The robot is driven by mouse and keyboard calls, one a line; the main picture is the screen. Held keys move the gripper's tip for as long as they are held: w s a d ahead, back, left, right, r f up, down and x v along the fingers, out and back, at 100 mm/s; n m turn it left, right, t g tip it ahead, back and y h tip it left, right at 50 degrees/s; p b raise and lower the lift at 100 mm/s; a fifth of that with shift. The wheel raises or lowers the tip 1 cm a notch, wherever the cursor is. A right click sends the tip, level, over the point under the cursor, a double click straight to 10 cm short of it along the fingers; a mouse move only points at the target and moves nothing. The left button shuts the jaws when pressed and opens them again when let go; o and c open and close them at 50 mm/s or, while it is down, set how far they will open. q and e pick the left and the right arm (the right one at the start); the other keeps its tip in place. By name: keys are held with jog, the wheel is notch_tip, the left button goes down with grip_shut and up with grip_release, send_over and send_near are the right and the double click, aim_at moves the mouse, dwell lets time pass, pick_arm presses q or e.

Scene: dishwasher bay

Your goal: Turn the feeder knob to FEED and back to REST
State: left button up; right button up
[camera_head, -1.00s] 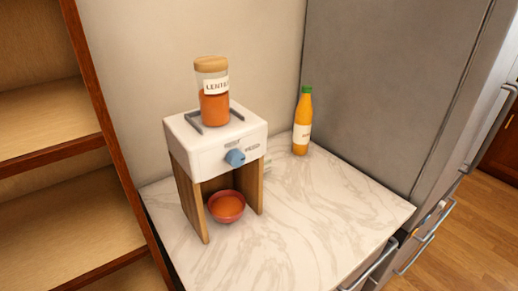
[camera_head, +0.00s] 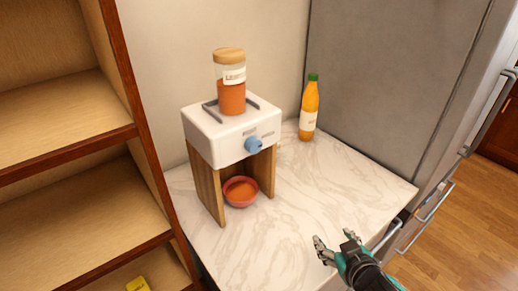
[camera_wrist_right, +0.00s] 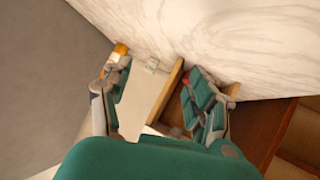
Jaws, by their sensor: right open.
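The feeder (camera_head: 215,140) is a white box on wooden side panels, standing on the marble counter. Its blue knob (camera_head: 253,145) is on the front face, below small printed labels too blurred to read; I cannot tell its exact setting. A jar of orange lentils (camera_head: 231,95) with a wooden lid stands on top. A red bowl (camera_head: 240,192) with orange contents sits beneath. My right gripper (camera_head: 335,243) is open and empty, in front of the feeder to its right, apart from the knob. In the right wrist view its open fingers (camera_wrist_right: 156,88) frame the feeder's white body. My left gripper is out of view.
An orange bottle (camera_head: 309,110) with a green cap stands on the counter (camera_head: 320,190) behind and right of the feeder. A grey fridge side closes the right. Wooden shelves (camera_head: 75,150) stand left, with a yellow item (camera_head: 138,285) low down. The counter's front right is clear.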

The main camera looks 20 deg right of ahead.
aim_at(256, 148)
jog(key=w+a+r+n+t+y, duration=0.2)
jog(key=a+r+n+t+y, duration=0.15)
jog(key=r, duration=0.45)
jog(key=w+a+r+n+t+y, duration=0.25)
jog(key=r+y, duration=0.25)
jog(key=r, duration=0.3)
jog(key=shift+g, duration=0.3)
jog(key=b+x, duration=0.1)
jog(key=x, duration=0.4)
jog(key=b+x, duration=0.2)
jog(key=x, duration=0.3)
jog(key=b+x, duration=0.2)
jog(key=x, duration=0.3)
jog(key=shift+w+a+f, duration=0.2)
jog(key=shift+a, duration=0.2)
jog(key=shift+w+a+f, duration=0.15)
jog(key=shift+w+a, duration=0.05)
jog(key=shift+w, duration=0.3)
jog(key=c, duration=1.1)
jog(key=shift+c, duration=0.2)
